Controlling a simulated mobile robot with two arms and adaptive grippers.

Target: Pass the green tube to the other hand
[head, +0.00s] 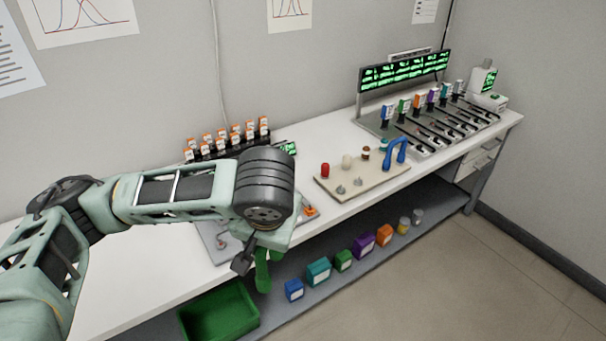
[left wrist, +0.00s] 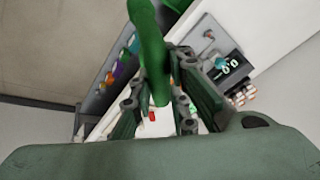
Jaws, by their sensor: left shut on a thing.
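The green tube (head: 263,277) hangs below my left gripper (head: 254,262) in the head view, in front of the bench's front edge. In the left wrist view the green tube (left wrist: 150,45) runs from the top edge down between the fingers of my left gripper (left wrist: 160,110). The left gripper is shut on it. Part of the tube is hidden by the fingers and wrist. My right gripper is in neither view.
The white bench (head: 340,208) holds a board with pegs and a blue handle (head: 395,152), and a rack of orange-capped items (head: 232,140). Below, a green bin (head: 220,312) and several coloured boxes stand on the grey shelf (head: 430,200). The floor at right is clear.

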